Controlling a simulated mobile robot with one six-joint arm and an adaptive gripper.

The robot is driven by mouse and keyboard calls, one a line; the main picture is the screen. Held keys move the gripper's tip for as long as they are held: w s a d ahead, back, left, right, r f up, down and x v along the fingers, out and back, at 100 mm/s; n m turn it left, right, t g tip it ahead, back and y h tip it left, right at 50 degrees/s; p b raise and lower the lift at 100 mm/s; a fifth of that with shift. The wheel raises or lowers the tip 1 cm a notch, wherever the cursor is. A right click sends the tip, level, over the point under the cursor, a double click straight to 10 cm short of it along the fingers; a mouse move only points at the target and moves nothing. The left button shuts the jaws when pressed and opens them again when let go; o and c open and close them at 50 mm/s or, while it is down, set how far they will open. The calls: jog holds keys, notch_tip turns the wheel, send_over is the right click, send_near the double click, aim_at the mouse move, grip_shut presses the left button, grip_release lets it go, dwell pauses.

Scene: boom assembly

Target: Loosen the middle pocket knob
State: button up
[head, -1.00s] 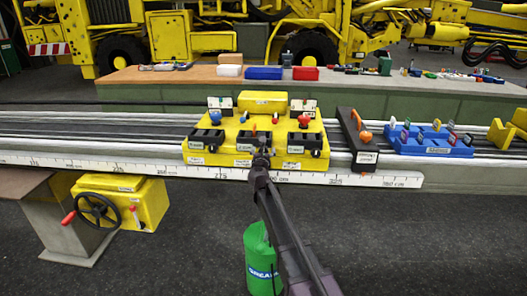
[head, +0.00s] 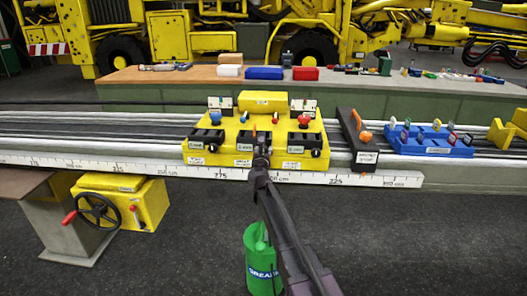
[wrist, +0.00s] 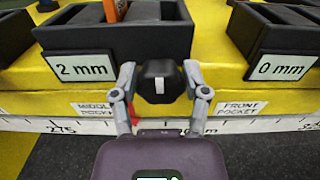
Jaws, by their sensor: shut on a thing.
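The knob (wrist: 160,82) is black and faceted with a white mark on its face. It sits at the front of the black pocket labelled 2 mm (wrist: 110,38), toward that pocket's right end. My gripper (wrist: 161,84) is shut on it, one finger on each side. A "middle pocket" label (wrist: 98,109) is on the yellow face at lower left of the knob. In the head view my gripper (head: 262,148) reaches the front middle of the yellow block (head: 230,152) and hides the knob and part of the middle pocket.
A "front pocket" label (wrist: 241,107) and a 0 mm pocket (wrist: 285,45) are on the right. A white ruler (head: 120,165) runs along the rail below. A black stop with an orange knob (head: 365,135) and a blue tray (head: 432,148) stand farther right. A green grease can (head: 262,265) is below.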

jog(key=shift+w, duration=0.1)
jog(key=n, duration=0.4)
jog(key=shift+a+n, duration=0.15)
jog(key=shift+n, duration=0.25)
jog(key=n, duration=0.4)
jog(key=shift+n, duration=0.3)
jog(key=n, duration=0.4)
jog(key=shift+a+f, duration=0.1)
jog(key=n, duration=0.5)
jog(key=shift+f, duration=0.1)
jog(key=n, duration=0.6)
jog(key=shift+f+b, duration=0.1)
jog(key=shift+b, duration=0.2)
jog(key=n, duration=0.6)
